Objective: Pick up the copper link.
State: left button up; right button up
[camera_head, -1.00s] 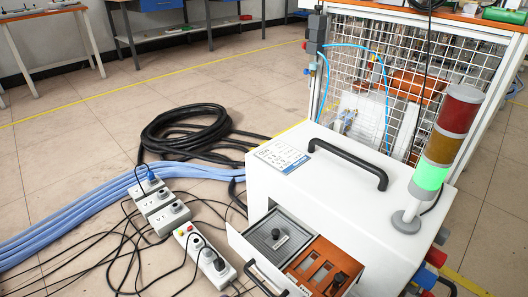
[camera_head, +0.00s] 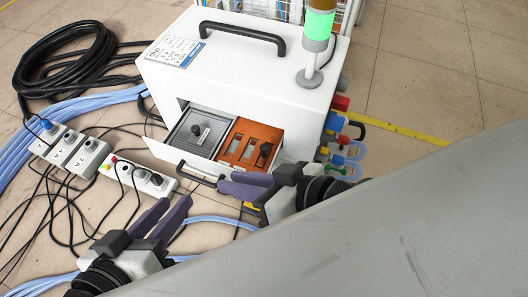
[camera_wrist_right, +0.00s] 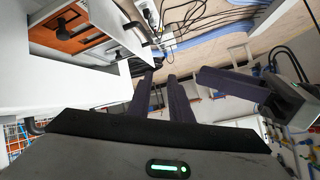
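I cannot pick out the copper link for certain. The heater's open drawer (camera_head: 205,168) holds a grey lidded section (camera_head: 198,138) with a black knob and an orange tray (camera_head: 248,143) with slots and another black knob. The orange tray also shows in the right wrist view (camera_wrist_right: 82,42). My right gripper (camera_head: 226,181) is just in front of the drawer's right part, below the orange tray in the picture; its fingers (camera_wrist_right: 160,78) are narrowly apart with nothing between them. My left gripper (camera_head: 177,200) is open and empty, left of and lower than the right one.
The white heater cabinet (camera_head: 240,70) has a black top handle (camera_head: 243,34) and a signal lamp (camera_head: 318,30) lit green. Coloured connectors (camera_head: 335,135) stick out on its right. Power strips (camera_head: 138,178), black cables and blue hoses (camera_head: 30,130) cover the floor at left.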

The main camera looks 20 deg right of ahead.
aim_at(265, 148)
jog(key=u, duration=1.6)
jog(key=i, duration=1.2)
jog(key=z, duration=3.15)
